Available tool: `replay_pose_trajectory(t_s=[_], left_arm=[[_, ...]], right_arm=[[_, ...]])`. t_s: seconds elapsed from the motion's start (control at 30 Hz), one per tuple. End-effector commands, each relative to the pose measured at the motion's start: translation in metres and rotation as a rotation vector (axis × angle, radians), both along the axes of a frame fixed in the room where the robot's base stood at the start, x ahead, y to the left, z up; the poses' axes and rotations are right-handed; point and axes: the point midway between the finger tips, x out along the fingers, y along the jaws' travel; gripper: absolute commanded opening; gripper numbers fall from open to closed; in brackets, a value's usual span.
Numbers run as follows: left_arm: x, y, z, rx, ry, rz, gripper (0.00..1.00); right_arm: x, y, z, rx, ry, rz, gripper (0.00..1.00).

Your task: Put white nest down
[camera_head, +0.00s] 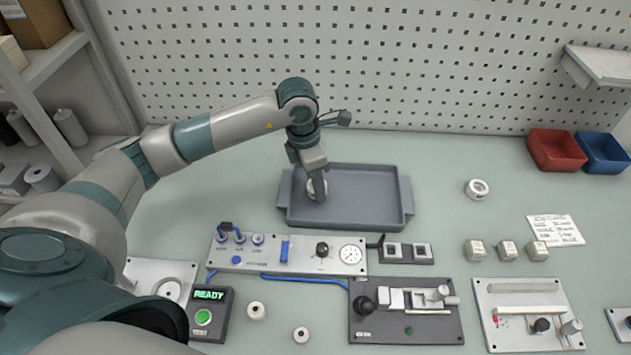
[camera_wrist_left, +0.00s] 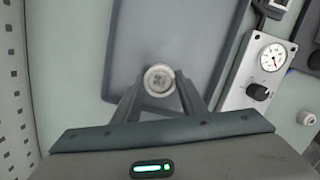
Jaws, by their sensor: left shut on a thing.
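A round white nest (camera_head: 312,188) is at the left part of the grey tray (camera_head: 365,214) in the head view. My left gripper (camera_head: 318,184) points down over the tray and is shut on the nest. In the left wrist view the nest (camera_wrist_left: 159,78) sits between the two fingertips (camera_wrist_left: 160,88), with the tray (camera_wrist_left: 205,30) below it. I cannot tell whether the nest touches the tray floor. The rest of the tray looks empty. My right gripper is not in view.
A panel with a gauge (camera_head: 350,254) stands in front of the tray. Another white ring (camera_head: 477,189) lies to the right, and two small white rings (camera_head: 256,310) (camera_head: 301,335) lie in front. Red (camera_head: 556,152) and blue (camera_head: 604,153) bins stand at the back right.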

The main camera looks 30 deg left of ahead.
Motion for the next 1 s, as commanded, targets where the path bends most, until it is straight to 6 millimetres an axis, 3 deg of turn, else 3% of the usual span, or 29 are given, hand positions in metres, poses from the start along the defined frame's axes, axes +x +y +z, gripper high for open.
replay_pose_trajectory(t_s=[0.13, 0.67, 0.7, 0.77, 1.0], left_arm=[[0.0, 0.0, -0.01, 0.0, 0.001, -0.001, 0.16], [0.0, 0.0, -0.014, 0.0, 0.0, -0.001, 0.16], [0.0, 0.0, -0.014, 0.001, 0.001, -0.001, 0.45], [0.0, 0.0, -0.014, 0.001, 0.001, -0.001, 0.57], [0.0, 0.0, -0.014, 0.001, 0.001, -0.001, 0.57]], right_arm=[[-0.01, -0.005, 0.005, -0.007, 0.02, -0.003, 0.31], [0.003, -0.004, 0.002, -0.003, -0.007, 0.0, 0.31], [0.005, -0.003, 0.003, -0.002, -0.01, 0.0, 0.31], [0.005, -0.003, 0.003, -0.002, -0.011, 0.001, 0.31], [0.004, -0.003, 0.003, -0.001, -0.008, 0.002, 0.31]])
